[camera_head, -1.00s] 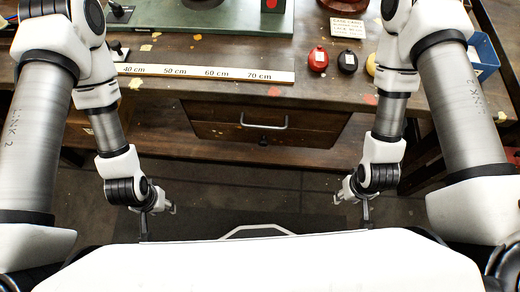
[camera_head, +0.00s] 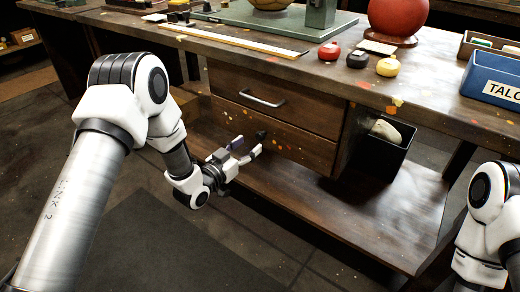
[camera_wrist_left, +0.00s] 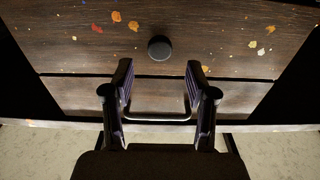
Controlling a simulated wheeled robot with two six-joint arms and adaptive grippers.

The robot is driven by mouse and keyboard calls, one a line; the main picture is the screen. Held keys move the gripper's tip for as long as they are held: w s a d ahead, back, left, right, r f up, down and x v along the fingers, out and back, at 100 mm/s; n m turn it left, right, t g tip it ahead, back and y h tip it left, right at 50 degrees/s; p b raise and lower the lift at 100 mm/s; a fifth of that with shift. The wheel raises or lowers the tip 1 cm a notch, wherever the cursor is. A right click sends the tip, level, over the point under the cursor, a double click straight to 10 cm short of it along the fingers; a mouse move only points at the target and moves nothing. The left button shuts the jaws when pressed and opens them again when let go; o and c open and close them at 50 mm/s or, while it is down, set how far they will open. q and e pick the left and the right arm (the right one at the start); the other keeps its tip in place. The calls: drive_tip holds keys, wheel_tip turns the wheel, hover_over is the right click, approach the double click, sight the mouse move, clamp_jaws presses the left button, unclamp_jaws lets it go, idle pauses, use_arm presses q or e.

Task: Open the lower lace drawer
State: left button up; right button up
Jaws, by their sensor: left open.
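The lower drawer (camera_head: 298,146) is a dark wooden front with paint flecks under the bench, and it looks closed. Its round dark knob (camera_head: 261,134) also shows in the left wrist view (camera_wrist_left: 159,49). My left gripper (camera_head: 247,147) is open and empty just in front of the lower drawer, near the knob. In the left wrist view, which looks inverted, the knob sits beyond the gap between the open fingertips (camera_wrist_left: 159,77), not between them. My right gripper is out of view; only part of that arm shows at the right edge.
The upper drawer (camera_head: 305,107) with a metal bar handle (camera_head: 262,100) looks closed. A wooden lower shelf (camera_head: 350,210) juts out beneath. A black bin (camera_head: 375,155) stands right of the drawers. The benchtop (camera_head: 350,80) overhangs; a blue box (camera_head: 488,82) sits on it.

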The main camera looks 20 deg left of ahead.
sight(258, 138)
use_arm(q)
drive_tip(key=x, duration=0.3)
drive_tip(key=b+x, duration=0.1)
drive_tip(key=x, duration=0.2)
drive_tip(key=shift+f, duration=0.2)
drive_tip(key=shift+w+d+r, duration=0.1)
drive_tip(key=shift+w, duration=0.1)
clamp_jaws()
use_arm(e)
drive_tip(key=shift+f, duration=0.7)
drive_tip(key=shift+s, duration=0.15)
